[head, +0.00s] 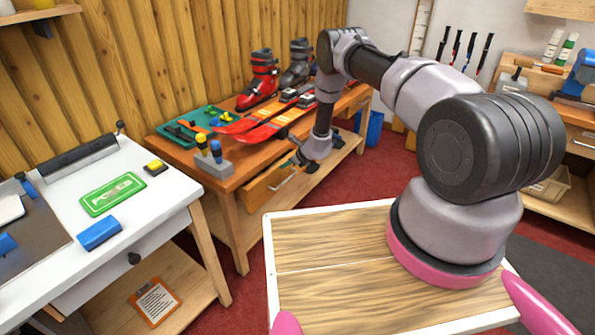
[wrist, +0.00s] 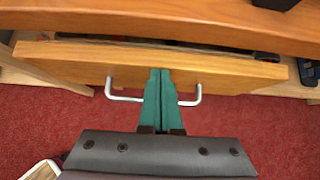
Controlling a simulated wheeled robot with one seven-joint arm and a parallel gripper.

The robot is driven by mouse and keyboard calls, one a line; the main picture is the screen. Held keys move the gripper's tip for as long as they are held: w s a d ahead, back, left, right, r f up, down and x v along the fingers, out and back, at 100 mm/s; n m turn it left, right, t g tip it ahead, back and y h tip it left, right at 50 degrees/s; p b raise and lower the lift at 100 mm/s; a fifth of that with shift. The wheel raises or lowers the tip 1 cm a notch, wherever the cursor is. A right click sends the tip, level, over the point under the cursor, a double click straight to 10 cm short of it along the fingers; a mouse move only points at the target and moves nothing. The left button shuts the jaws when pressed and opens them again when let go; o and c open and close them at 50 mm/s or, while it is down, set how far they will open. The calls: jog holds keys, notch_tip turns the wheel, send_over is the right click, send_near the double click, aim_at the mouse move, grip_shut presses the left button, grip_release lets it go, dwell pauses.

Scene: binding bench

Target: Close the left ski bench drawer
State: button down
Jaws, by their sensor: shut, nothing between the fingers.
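The ski bench drawer (wrist: 230,75) has a wooden front and a silver bar handle (wrist: 125,98). It stands a little open, with a narrow dark gap behind its top edge in the wrist view. The drawer also shows in the head view (head: 262,187), under the orange bench top. My gripper (wrist: 160,72) has its teal fingers shut together with nothing between them. In the wrist view the fingers overlap the middle of the drawer front and cover part of the handle. I cannot tell whether they touch the drawer.
The ski bench (head: 185,157) carries red skis (head: 275,124), ski boots (head: 258,82) and a teal tool tray (head: 185,126). A white table (head: 150,205) stands at the left. Red carpet (head: 238,290) lies between. A workbench (head: 585,140) stands at the right.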

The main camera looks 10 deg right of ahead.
aim_at(277, 163)
jog(key=shift+w+a, duration=1.25)
